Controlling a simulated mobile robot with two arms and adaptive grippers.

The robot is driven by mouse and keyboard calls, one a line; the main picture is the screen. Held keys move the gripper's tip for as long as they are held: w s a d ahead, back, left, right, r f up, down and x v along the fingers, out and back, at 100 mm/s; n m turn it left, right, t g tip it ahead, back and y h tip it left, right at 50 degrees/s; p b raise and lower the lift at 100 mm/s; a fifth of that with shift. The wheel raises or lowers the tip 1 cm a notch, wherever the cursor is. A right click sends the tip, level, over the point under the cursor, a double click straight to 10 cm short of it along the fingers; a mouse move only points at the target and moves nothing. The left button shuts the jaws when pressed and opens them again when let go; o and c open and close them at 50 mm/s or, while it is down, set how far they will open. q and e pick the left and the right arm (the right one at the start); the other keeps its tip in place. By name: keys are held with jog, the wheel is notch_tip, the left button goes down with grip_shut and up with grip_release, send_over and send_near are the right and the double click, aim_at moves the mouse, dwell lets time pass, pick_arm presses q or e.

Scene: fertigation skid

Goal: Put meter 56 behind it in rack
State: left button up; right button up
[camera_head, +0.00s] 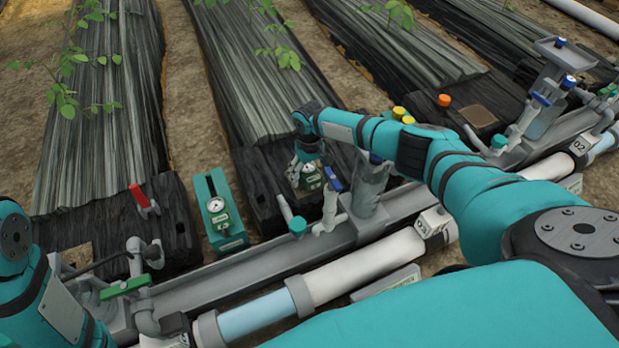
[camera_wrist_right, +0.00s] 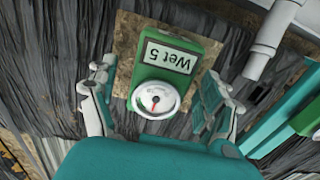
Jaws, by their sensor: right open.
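A green meter (camera_wrist_right: 165,75) with a round white dial and a label reading "Wet 5", upside down in the right wrist view, lies between my right gripper's fingers. It also shows, partly hidden, in the head view (camera_head: 310,179). My right gripper (camera_wrist_right: 158,92) is open, one finger on each side of the meter; in the head view the gripper (camera_head: 305,163) is above it. I cannot make out a "56". A second green unit (camera_head: 216,212) with a white dial and a dark slot stands to the left. I cannot tell if it is the rack. My left gripper is out of view.
A grey channel (camera_head: 235,277) with pipes and valves runs across the front. A blue-handled valve (camera_head: 331,190) and a grey holder (camera_head: 369,190) stand close right of the gripper. A red-handled valve (camera_head: 141,197) is at left. Planted beds (camera_head: 245,70) lie behind.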

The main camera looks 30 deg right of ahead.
jog(key=shift+f, duration=0.35)
jog(key=shift+c, duration=0.3)
